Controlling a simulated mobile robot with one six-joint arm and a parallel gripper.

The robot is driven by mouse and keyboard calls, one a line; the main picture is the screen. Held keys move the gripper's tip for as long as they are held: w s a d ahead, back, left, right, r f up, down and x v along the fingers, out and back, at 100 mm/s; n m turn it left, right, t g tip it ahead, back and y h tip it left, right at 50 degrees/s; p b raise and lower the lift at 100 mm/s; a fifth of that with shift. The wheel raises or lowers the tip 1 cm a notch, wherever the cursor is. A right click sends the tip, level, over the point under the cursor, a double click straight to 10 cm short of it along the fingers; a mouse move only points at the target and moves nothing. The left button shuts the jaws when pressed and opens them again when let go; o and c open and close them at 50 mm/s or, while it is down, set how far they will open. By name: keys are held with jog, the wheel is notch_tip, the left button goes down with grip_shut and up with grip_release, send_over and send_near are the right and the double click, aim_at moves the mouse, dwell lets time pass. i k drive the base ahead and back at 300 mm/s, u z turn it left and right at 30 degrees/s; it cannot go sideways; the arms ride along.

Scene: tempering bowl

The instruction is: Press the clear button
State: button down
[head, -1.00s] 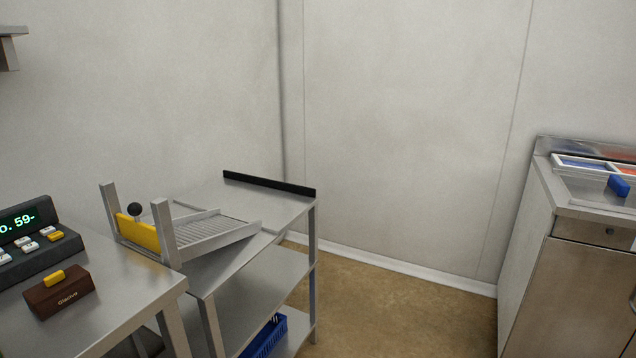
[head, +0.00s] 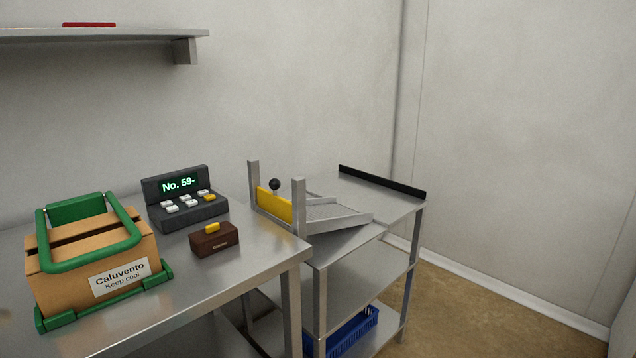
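A dark grey keypad device (head: 190,218) stands on the steel table in the head view, left of centre. Its green display (head: 179,185) reads "No. 59-". It has several white keys and one yellow key (head: 209,197) at its right side. The labels on the keys are too small to read, so I cannot tell which is the clear button. A small brown box (head: 214,240) with a yellow top piece (head: 212,227) sits in front of the device. My gripper is not in view.
A cardboard box labelled "Caluvento" (head: 142,252) sits in a green frame (head: 78,265) on the steel table (head: 232,278) at left. A rack with a yellow plate (head: 274,205) stands right of the keypad. A shelf (head: 120,36) hangs above. Floor at right is clear.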

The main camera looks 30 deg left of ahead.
aim_at(211, 197)
jog(key=u, duration=1.75)
jog(key=i, duration=0.95)
jog(key=z, duration=0.05)
